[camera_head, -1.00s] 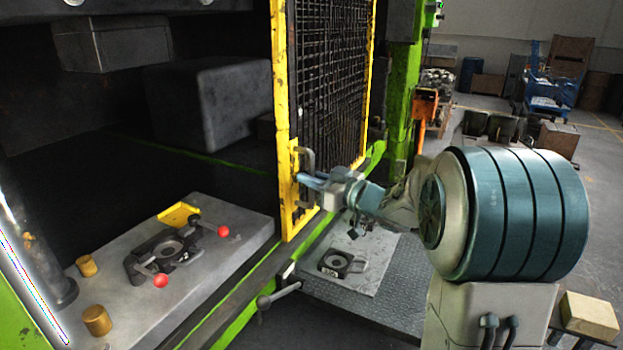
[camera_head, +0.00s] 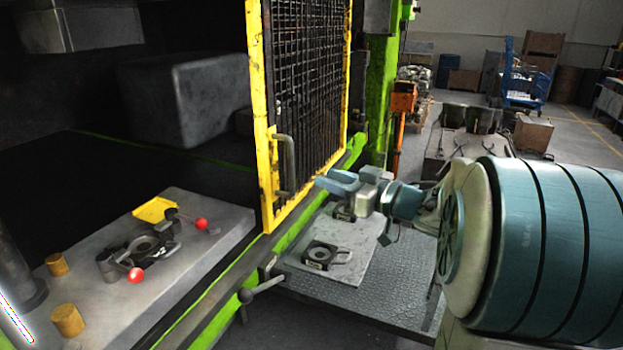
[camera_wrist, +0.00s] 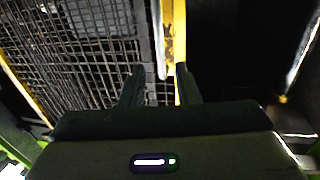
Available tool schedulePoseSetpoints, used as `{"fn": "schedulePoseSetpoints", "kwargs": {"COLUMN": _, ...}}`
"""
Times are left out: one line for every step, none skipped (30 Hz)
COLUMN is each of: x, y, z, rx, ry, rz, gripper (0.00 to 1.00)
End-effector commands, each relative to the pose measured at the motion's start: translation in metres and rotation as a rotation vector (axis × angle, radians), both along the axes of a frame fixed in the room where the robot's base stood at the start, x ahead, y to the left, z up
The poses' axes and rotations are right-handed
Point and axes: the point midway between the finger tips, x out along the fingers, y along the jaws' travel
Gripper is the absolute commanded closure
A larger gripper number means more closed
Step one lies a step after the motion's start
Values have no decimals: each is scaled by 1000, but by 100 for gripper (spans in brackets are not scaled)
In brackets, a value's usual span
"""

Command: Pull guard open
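The guard is a black mesh panel in a yellow frame (camera_head: 265,130), standing at the right side of the press opening. Its grey bar handle (camera_head: 288,165) is upright on the frame's near edge. My gripper (camera_head: 325,183) is to the right of the handle, apart from it and empty. In the wrist view the two fingers of my gripper (camera_wrist: 160,75) are spread, with mesh and the yellow frame (camera_wrist: 175,40) beyond them. The gripper is open.
A grey die block (camera_head: 200,225) with red-knobbed levers lies inside the press at left. A plate with a similar fixture (camera_head: 325,255) is below my gripper. A lever (camera_head: 260,287) sticks out near the green rail. Crates and a blue cart (camera_head: 520,85) stand behind.

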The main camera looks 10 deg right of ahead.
Motion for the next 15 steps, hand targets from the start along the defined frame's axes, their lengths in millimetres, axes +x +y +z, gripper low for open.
{"fn": "schedulePoseSetpoints", "kwargs": {"x": -6, "y": -7, "z": -2, "rx": 0, "ry": -1, "rz": -5, "gripper": 71}}
{"fn": "schedulePoseSetpoints", "kwargs": {"x": -9, "y": -9, "z": -1, "rx": 0, "ry": 0, "rz": -4, "gripper": 71}}
{"fn": "schedulePoseSetpoints", "kwargs": {"x": -12, "y": -12, "z": -1, "rx": 0, "ry": -1, "rz": -2, "gripper": 71}}
{"fn": "schedulePoseSetpoints", "kwargs": {"x": -15, "y": -13, "z": -1, "rx": 0, "ry": -1, "rz": -2, "gripper": 71}}
{"fn": "schedulePoseSetpoints", "kwargs": {"x": -16, "y": -15, "z": -1, "rx": 0, "ry": -1, "rz": -2, "gripper": 71}}
{"fn": "schedulePoseSetpoints", "kwargs": {"x": -18, "y": -16, "z": 0, "rx": -1, "ry": -1, "rz": -1, "gripper": 71}}
{"fn": "schedulePoseSetpoints", "kwargs": {"x": -19, "y": -17, "z": 0, "rx": 0, "ry": 0, "rz": -1, "gripper": 71}}
{"fn": "schedulePoseSetpoints", "kwargs": {"x": -20, "y": -18, "z": 0, "rx": 0, "ry": 0, "rz": -1, "gripper": 71}}
{"fn": "schedulePoseSetpoints", "kwargs": {"x": -21, "y": -18, "z": 0, "rx": 0, "ry": 0, "rz": 0, "gripper": 71}}
{"fn": "schedulePoseSetpoints", "kwargs": {"x": -21, "y": -19, "z": 0, "rx": 0, "ry": 0, "rz": 0, "gripper": 71}}
{"fn": "schedulePoseSetpoints", "kwargs": {"x": -21, "y": -19, "z": 0, "rx": 0, "ry": 0, "rz": 0, "gripper": 71}}
{"fn": "schedulePoseSetpoints", "kwargs": {"x": -21, "y": -19, "z": 0, "rx": 1, "ry": 1, "rz": 0, "gripper": 71}}
{"fn": "schedulePoseSetpoints", "kwargs": {"x": -21, "y": -19, "z": 0, "rx": 1, "ry": 1, "rz": 0, "gripper": 71}}
{"fn": "schedulePoseSetpoints", "kwargs": {"x": -21, "y": -19, "z": 0, "rx": 1, "ry": 1, "rz": 0, "gripper": 71}}
{"fn": "schedulePoseSetpoints", "kwargs": {"x": -21, "y": -19, "z": 0, "rx": 1, "ry": 1, "rz": 0, "gripper": 71}}
